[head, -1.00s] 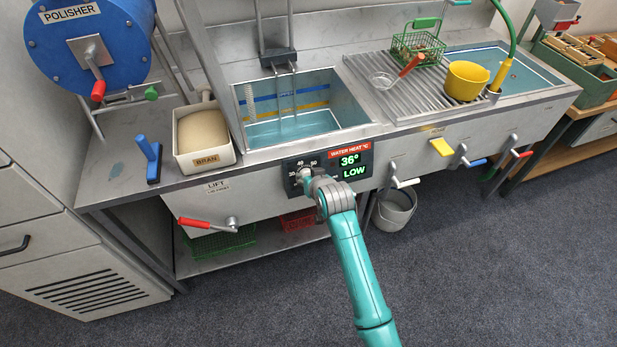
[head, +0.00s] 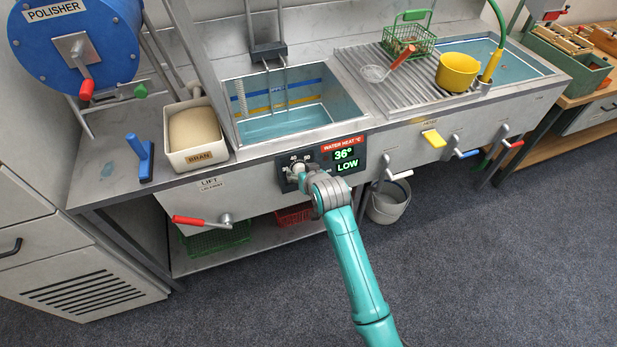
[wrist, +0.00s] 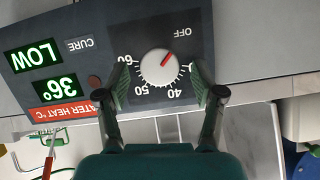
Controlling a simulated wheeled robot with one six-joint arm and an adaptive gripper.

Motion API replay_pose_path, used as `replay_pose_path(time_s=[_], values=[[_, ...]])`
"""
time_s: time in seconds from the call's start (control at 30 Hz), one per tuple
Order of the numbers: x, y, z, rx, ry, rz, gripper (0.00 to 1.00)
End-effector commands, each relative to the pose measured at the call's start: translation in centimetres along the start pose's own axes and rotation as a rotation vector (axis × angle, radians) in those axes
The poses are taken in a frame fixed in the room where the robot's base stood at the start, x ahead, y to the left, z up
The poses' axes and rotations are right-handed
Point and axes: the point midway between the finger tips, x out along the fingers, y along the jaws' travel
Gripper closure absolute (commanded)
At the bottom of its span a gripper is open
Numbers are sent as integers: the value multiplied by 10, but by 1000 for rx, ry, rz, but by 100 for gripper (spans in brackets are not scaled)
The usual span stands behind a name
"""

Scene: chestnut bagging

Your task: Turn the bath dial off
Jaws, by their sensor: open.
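The bath dial (wrist: 158,68) is a round white knob with a red pointer line, on a dark panel (wrist: 100,25). In the wrist view it appears upside down. My gripper (wrist: 160,90) is open, one finger on each side of the dial, with visible gaps. In the head view my gripper (head: 300,174) is at the panel and partly covers the dial. The green display (head: 345,161) reads 36° and LOW.
The water bath (head: 290,118) is above the panel. A red-handled lift crank (head: 200,221) is to the left, and a white-handled lever (head: 398,175) is to the right. A grey bucket (head: 388,203) stands below. The floor in front is clear.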

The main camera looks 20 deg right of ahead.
Motion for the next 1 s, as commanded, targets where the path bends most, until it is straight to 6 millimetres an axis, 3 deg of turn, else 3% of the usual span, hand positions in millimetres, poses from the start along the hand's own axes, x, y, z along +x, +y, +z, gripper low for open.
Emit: replay_pose_path(time_s=[0.5,0.7,1.0], values=[[-92,0,1,0,0,0,32],[-107,0,1,0,-1,0,32],[-109,0,1,0,-1,0,32]])
